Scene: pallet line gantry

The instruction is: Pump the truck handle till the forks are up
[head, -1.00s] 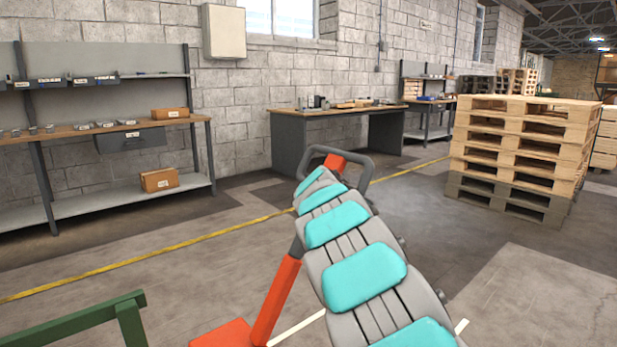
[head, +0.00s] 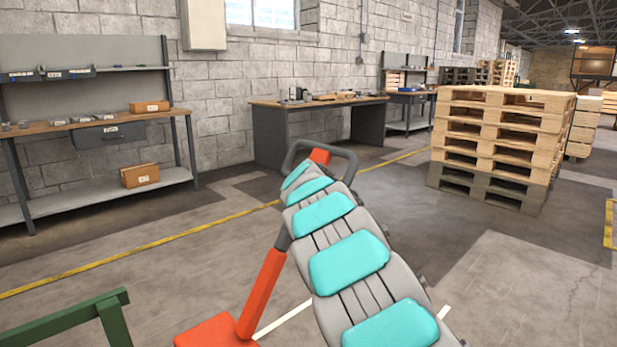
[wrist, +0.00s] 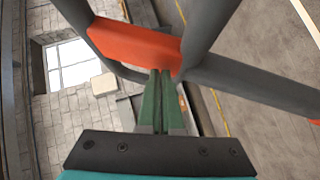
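The truck's handle (head: 350,156) is a dark grey loop with an orange block at its middle, on a tilted orange shaft (head: 261,292) that rises from an orange base (head: 215,332). The forks are not visible. In the wrist view the orange block (wrist: 135,42) and grey loop bars (wrist: 245,88) are close in front of my gripper (wrist: 161,74). Its green fingers lie side by side with only a thin dark line between them. Their tips overlap the block's lower edge; I cannot tell whether they touch it. In the head view my arm hides the gripper.
A pallet stack (head: 497,145) stands to the right. A workbench (head: 318,101) and shelving (head: 95,135) line the brick wall. A green frame (head: 70,320) is at lower left.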

